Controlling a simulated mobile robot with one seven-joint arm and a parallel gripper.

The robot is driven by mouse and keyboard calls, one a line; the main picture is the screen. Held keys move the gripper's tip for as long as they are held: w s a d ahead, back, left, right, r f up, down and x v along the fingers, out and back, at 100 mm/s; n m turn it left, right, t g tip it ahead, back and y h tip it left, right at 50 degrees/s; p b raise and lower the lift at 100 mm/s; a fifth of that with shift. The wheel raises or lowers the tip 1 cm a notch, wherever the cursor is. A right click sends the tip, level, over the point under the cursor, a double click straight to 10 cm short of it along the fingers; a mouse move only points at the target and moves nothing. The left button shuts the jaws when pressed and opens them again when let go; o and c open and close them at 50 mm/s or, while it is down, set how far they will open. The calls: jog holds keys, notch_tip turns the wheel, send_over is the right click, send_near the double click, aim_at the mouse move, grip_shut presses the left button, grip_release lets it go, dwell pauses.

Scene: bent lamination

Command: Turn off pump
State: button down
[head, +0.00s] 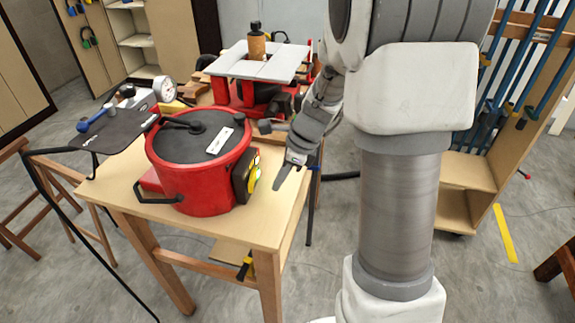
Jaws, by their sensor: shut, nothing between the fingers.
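A red, round pump-like machine (196,172) with a dark lid stands on a small wooden table (265,228). A dark control box with a yellow-green face (250,178) sits on its right side. I cannot make out a switch on it. A gauge and a grey unit with a blue-handled lever (97,118) stand at the table's back left; I cannot tell which unit is the pump. My gripper (279,184) is shut and empty, pointing down over the table's right edge, a little right of the control box. They look close but apart.
A red table machine (238,84) with a grey top and a brown bottle stands behind. A dark mat (112,132) overhangs the table's left edge, with a black cable hanging there. A rack of blue clamps (500,80) stands at the right. Some floor is clear.

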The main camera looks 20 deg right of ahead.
aim_at(253, 180)
jog(key=shift+w+a+r+p, duration=0.1)
jog(key=shift+w+a, duration=0.2)
jog(key=shift+a, duration=0.3)
jog(key=shift+w+a+p, duration=0.1)
jog(key=shift+w+a, duration=0.2)
jog(key=shift+a, duration=0.25)
jog(key=shift+w+a+r+p, duration=0.1)
jog(key=shift+w+a, duration=0.2)
jog(key=shift+a, duration=0.3)
jog(key=shift+a+r+m+p, duration=0.15)
jog(key=shift+a+m+p, duration=0.2)
jog(key=shift+p, duration=0.2)
jog(key=shift+w+a+m, duration=0.1)
jog(key=shift+m, duration=0.25)
jog(key=shift+w, duration=0.1)
jog(key=shift+w+d+f, duration=0.2)
jog(key=shift+w+d, duration=0.2)
jog(key=shift+d, duration=0.4)
